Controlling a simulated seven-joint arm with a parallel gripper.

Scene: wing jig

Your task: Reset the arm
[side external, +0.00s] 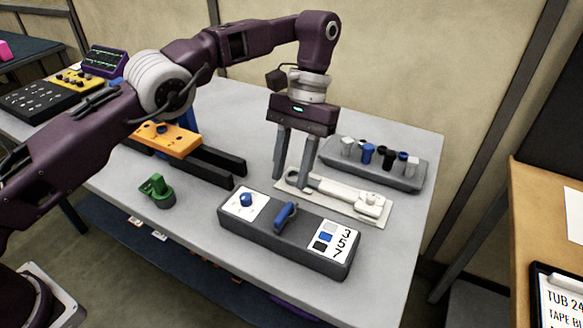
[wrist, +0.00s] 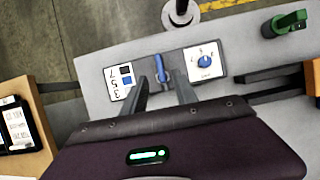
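My gripper (side external: 291,182) hangs pointing down over the table, with its two grey fingers apart and nothing between them. In the side view it is above or beside a white wrench-like tool (side external: 345,196) on a pale flat tray; I cannot tell whether it touches. In front stands a dark grey box (side external: 268,241) with a blue lever (side external: 286,214), a blue knob (side external: 246,199) on a white dial plate and a card with 3, 5, 7. The wrist view shows my gripper (wrist: 163,95) open, with the blue lever (wrist: 161,68) beyond the fingertips.
A grey rack (side external: 385,172) with several blue, black and white pieces stands at the back right. An orange block (side external: 165,139) sits by black rails at the left. A green clamp-like piece (side external: 157,190) stands near the front edge. A wooden desk (side external: 545,220) is at the right.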

